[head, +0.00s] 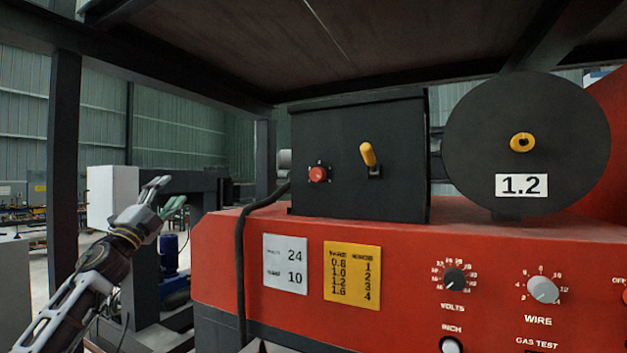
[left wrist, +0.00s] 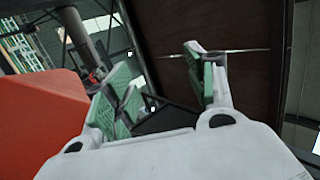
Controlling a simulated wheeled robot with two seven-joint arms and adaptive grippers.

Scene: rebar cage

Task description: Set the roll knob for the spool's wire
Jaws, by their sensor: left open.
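The red roll knob (head: 318,174) is on the front of the dark feeder box (head: 335,120), with small marks around it. Its pointer setting is too small to read. The black wire spool (head: 490,115) stands at the right with a label (head: 521,186) reading 1.2. A yellow chart (head: 352,272) pairs wire 0.8, 1.0, 1.2, 1.6 with numbers 1, 2, 3, 4. My left gripper (head: 168,194) is open and empty, left of the red machine and well apart from the knob. In the left wrist view its green-padded fingers (left wrist: 160,86) are spread. My right gripper is out of view.
A yellow lever (head: 368,155) sticks out right of the knob. A black cable (head: 241,262) hangs down the red machine's (head: 215,250) front. VOLTS (head: 454,280) and WIRE (head: 543,290) dials are lower right. A dark post (head: 64,160) stands at left, with a dark roof overhead.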

